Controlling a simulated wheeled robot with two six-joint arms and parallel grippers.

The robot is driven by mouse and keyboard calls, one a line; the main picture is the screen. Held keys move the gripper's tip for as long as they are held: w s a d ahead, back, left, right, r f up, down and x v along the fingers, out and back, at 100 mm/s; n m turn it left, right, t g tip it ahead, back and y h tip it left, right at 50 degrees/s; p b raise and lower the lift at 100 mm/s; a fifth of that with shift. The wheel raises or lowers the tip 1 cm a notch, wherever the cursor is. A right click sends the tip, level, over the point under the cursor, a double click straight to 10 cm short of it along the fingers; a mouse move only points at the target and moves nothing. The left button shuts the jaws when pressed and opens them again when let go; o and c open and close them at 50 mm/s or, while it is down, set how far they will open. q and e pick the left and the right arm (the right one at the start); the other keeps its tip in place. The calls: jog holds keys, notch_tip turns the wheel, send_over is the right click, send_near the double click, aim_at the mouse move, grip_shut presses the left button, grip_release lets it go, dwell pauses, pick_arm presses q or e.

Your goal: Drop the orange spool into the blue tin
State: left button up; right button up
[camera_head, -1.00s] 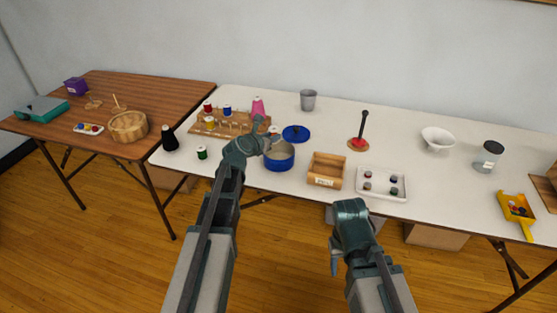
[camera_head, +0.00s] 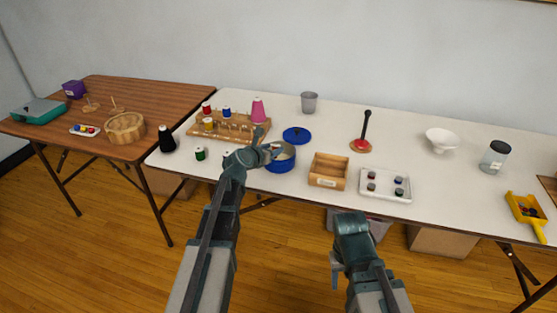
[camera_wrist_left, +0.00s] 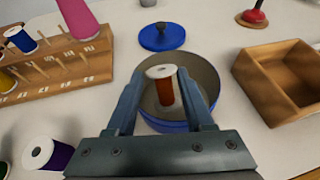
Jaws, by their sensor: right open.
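The orange spool (camera_wrist_left: 163,90) shows upright in the left wrist view, with a white top flange. It appears to stand inside the blue tin (camera_wrist_left: 205,76). My left gripper (camera_wrist_left: 162,75) is above the tin, with a finger on each side of the spool and visible gaps between. It looks open. In the head view, my left gripper (camera_head: 272,152) partly covers the open tin (camera_head: 281,166), and the spool is hard to make out there. My right gripper (camera_head: 336,278) hangs in front of the table's edge, empty and open.
The blue lid (camera_head: 297,135) lies behind the tin. A wooden box (camera_head: 328,171) stands to its right, with a white tray (camera_head: 386,197) beyond. The spool rack (camera_head: 227,127) is behind on the left. A purple spool (camera_wrist_left: 62,155) stands near my left gripper.

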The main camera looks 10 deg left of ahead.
pick_arm(q)
jog(key=p+v, duration=0.5)
jog(key=v, duration=0.8)
jog(key=shift+s+a+r, duration=0.1)
jog(key=shift+s+r, duration=0.05)
jog(key=shift+s, duration=0.25)
jog(key=s+d+f+m+g+h, duration=0.1)
jog(key=s+d+f+m+g, duration=0.35)
jog(key=d+m, duration=0.5)
jog(key=s+d+f+m+g, duration=0.45)
jog(key=d+m, duration=0.35)
jog(key=m, duration=0.3)
jog(key=s+d+f+m+g+y, duration=0.1)
jog(key=s+f+m+g+y, duration=0.15)
jog(key=s+m, duration=0.5)
jog(key=s+d+f+m+g+y, duration=0.1)
jog(key=s+f+m+g+y, duration=0.15)
jog(key=s+m, duration=0.5)
jog(key=shift+m+t, duration=0.3)
jog(key=shift+m, duration=0.65)
jog(key=r+p, duration=0.5)
jog(key=w+r+p, duration=0.1)
jog(key=r+p, duration=0.9)
jog(key=shift+w+d+r, duration=0.15)
jog(key=shift+w+r, duration=0.1)
jog(key=shift+w, duration=0.1)
